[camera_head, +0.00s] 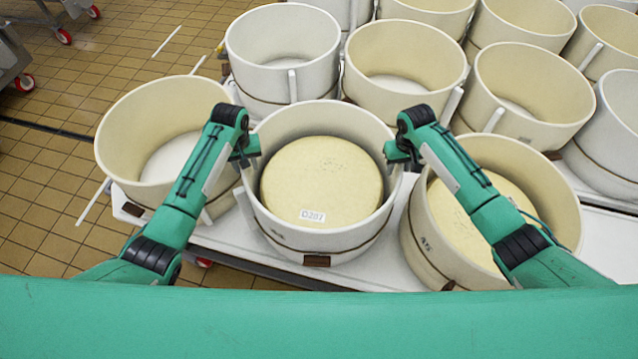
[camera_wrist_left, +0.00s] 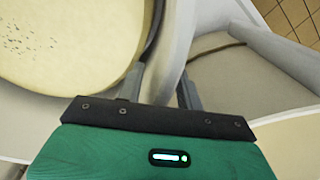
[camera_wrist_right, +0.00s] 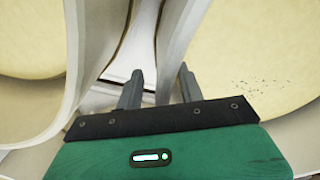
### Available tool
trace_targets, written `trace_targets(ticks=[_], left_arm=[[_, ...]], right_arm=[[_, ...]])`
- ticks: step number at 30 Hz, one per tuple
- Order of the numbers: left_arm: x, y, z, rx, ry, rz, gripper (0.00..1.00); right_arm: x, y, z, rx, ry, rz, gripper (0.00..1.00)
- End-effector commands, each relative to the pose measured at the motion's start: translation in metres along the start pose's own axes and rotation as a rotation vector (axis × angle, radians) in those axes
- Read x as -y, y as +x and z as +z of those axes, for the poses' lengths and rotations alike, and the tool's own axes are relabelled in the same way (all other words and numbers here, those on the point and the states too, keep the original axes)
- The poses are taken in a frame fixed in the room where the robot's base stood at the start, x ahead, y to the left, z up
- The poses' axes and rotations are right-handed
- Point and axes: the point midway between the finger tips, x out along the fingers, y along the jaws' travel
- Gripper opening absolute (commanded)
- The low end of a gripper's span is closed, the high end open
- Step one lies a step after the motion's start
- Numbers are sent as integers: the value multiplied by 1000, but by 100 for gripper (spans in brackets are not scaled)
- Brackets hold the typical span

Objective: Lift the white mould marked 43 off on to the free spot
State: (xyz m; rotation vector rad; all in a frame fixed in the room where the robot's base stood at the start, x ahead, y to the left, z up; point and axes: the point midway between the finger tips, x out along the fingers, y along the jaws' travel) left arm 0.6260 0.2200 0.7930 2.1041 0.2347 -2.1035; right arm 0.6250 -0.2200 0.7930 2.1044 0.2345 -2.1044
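The white mould (camera_head: 327,239) stands at the front middle of the pallet, upright, with a round cheese (camera_head: 321,180) labelled D287 inside. A dark mark on its front is too small to read surely. My left gripper (camera_head: 246,150) is at its left rim and my right gripper (camera_head: 401,155) at its right rim. In the left wrist view, the fingers (camera_wrist_left: 160,85) stand apart, either side of the mould's wall. In the right wrist view, the fingers (camera_wrist_right: 160,85) also stand apart around the wall. Both look open; contact with the wall is not clear.
An empty cream mould (camera_head: 118,140) stands close on the left. A cream mould with cheese (camera_head: 425,245), marked like 45, stands close on the right. Several empty moulds (camera_head: 283,45) crowd behind. A bare white surface (camera_head: 610,235) shows at the right. Tiled floor lies left.

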Motion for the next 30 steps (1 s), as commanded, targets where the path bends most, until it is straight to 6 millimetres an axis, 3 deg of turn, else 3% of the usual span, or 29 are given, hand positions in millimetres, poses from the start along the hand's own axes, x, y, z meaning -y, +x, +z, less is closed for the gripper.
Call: trace_targets(ticks=[11,15,17,30], left_arm=[[0,5,0,1,0,0,36],[0,5,0,1,0,0,9],[0,5,0,1,0,0,0],[0,4,0,1,0,-1,0]], right_arm=[[0,5,0,0,0,0,38],[0,4,0,0,0,0,11],[0,4,0,0,0,0,0],[0,4,0,0,-1,1,0]])
